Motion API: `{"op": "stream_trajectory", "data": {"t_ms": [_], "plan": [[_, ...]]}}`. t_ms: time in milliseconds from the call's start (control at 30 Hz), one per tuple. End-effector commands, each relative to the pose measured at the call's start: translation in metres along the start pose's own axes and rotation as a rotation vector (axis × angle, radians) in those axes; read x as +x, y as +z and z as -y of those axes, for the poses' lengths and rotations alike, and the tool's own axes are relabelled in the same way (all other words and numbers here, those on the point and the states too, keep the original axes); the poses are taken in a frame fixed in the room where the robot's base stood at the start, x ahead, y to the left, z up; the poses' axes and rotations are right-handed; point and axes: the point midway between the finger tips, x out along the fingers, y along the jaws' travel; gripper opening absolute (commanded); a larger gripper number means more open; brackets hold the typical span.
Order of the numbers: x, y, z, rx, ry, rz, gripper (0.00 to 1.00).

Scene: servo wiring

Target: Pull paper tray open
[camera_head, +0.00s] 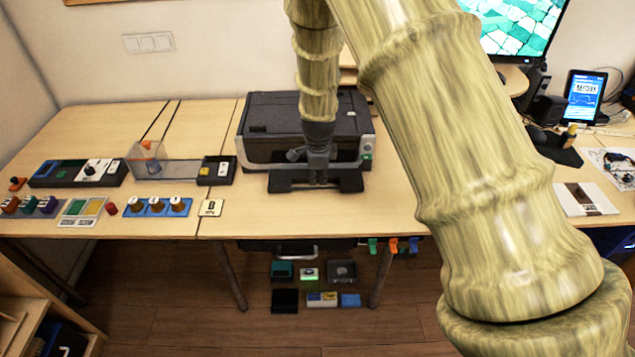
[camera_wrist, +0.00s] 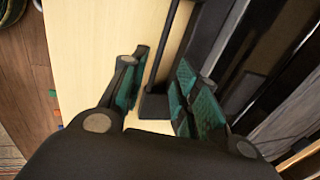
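The dark printer (camera_head: 300,128) stands on the table. Its flat black paper tray (camera_head: 290,184) sticks out at the front, low over the tabletop. My gripper (camera_head: 318,178) points down at the middle of the tray's front part. In the wrist view, the two teal-padded fingers of my gripper (camera_wrist: 162,90) are apart. A dark strip that looks like the tray's edge (camera_wrist: 155,106) shows between them, nearer the right finger. I cannot tell whether either finger touches it. The wrist hides part of the tray in the head view.
Coloured clips (camera_head: 392,245) hang at the table's front edge. The tabletop in front of the tray is clear.

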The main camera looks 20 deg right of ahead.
Motion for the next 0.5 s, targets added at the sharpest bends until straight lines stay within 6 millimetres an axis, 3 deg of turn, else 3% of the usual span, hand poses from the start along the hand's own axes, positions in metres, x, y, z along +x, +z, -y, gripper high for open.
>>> {"op": "stream_trajectory", "data": {"t_ms": [500], "plan": [[0.057, -0.001, 0.000, -0.001, 0.001, -0.001, 0.31]]}}
